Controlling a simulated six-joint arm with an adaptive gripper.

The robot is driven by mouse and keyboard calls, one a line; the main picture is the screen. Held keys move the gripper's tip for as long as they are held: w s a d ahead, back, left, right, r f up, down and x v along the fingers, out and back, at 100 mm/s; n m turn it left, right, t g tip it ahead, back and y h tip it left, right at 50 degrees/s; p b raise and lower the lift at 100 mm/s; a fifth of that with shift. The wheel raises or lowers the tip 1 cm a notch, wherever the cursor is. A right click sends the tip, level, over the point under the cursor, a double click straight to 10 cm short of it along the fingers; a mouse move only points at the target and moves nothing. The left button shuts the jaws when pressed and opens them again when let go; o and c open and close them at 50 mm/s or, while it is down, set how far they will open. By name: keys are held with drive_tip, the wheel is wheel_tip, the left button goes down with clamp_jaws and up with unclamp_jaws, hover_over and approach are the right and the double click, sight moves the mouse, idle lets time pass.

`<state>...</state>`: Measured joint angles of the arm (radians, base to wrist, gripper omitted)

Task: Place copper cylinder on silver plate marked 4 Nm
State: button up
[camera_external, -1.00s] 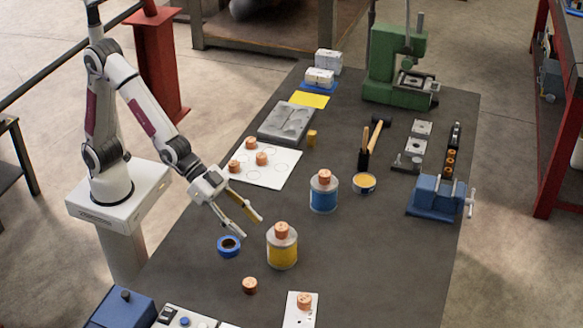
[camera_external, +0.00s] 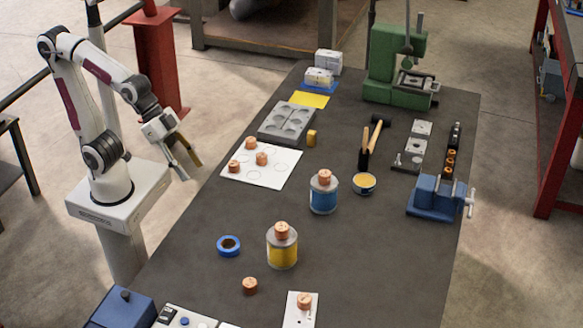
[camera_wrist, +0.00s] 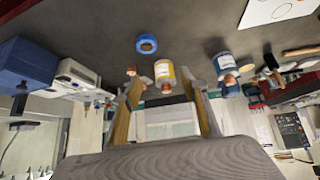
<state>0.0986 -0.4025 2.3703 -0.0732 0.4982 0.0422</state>
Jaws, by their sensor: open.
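My gripper (camera_external: 191,170) is open and empty, left of the table edge in the external view; its two fingers also show in the wrist view (camera_wrist: 164,95). Copper cylinders stand on the yellow-banded can (camera_external: 282,254), on the blue-banded can (camera_external: 323,199), on the bare table (camera_external: 250,286), on a pale plate at the front (camera_external: 293,318) and on a white sheet (camera_external: 265,178). The cylinder on the yellow can (camera_external: 282,230) is upright. Small silver plates (camera_external: 415,146) lie at the right. No 4 Nm marking is readable on any plate.
A blue tape roll (camera_external: 229,246) lies near the yellow can. A grey mould block (camera_external: 287,121), hammer (camera_external: 376,134), green press (camera_external: 392,65) and blue vise (camera_external: 436,198) stand farther back or right. The table's middle right is clear.

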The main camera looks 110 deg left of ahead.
drive_tip(key=s+a+f+g, duration=0.1)
drive_tip(key=s+a, duration=0.1)
drive_tip(key=s, duration=0.5)
drive_tip(key=s+a+n+g+y, duration=0.1)
drive_tip(key=s+a, duration=0.1)
drive_tip(key=s, duration=0.5)
drive_tip(key=shift+s+a+f, duration=0.3)
drive_tip(key=shift+s+f, duration=0.05)
drive_tip(key=shift+f, duration=0.05)
